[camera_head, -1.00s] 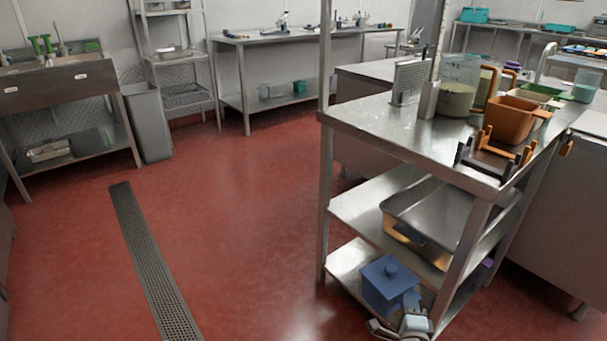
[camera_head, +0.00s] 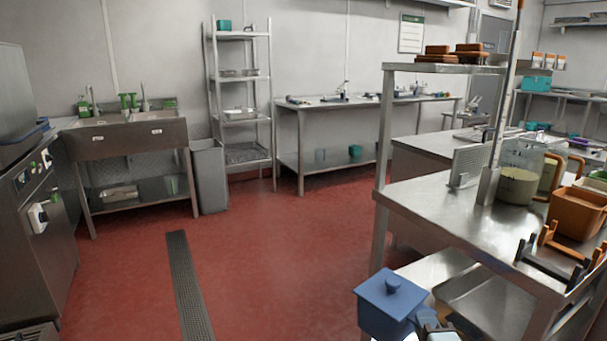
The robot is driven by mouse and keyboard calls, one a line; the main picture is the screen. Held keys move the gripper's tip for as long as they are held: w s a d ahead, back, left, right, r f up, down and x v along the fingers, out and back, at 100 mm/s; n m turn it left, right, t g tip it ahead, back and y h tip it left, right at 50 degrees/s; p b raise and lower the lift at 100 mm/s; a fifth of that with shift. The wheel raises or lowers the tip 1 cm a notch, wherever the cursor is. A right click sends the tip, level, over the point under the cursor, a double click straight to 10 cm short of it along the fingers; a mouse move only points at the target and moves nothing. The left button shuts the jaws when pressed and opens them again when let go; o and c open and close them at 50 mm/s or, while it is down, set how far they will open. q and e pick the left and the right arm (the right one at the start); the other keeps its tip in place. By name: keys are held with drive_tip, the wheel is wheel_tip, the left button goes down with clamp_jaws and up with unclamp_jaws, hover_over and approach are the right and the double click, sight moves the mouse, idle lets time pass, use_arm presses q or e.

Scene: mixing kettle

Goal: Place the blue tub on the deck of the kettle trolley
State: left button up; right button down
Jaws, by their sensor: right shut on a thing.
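The blue tub (camera_head: 385,309) with its knobbed lid shows at the bottom of the head view, right of the middle. It looks upright, in front of the left end of the steel table's lower shelf. My right gripper (camera_head: 428,322) is at the tub's right side, shut on it; the fingers are partly cut off by the picture's lower edge. My left gripper is out of view. I cannot make out a kettle trolley in this view.
A steel table (camera_head: 455,212) with posts and shelves stands close at the right, holding an orange bin (camera_head: 578,213) and a clear jug (camera_head: 518,186). A sink unit (camera_head: 128,140) and a grey waste bin (camera_head: 208,177) are at the back left. The red floor (camera_head: 275,265) is open.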

use_arm(q)
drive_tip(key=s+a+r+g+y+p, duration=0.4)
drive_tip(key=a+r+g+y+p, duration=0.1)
drive_tip(key=p, duration=2.9)
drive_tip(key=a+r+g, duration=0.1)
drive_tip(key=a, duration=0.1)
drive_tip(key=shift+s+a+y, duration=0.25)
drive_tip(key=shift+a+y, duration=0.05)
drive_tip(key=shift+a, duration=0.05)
use_arm(e)
drive_tip(key=s+r, duration=0.3)
drive_tip(key=r, duration=0.7)
drive_tip(key=s+r, duration=0.3)
drive_tip(key=r, duration=0.8)
drive_tip(key=s+r, duration=0.3)
drive_tip(key=r, duration=0.8)
drive_tip(key=shift+s, duration=0.3)
drive_tip(key=shift+d, duration=0.1)
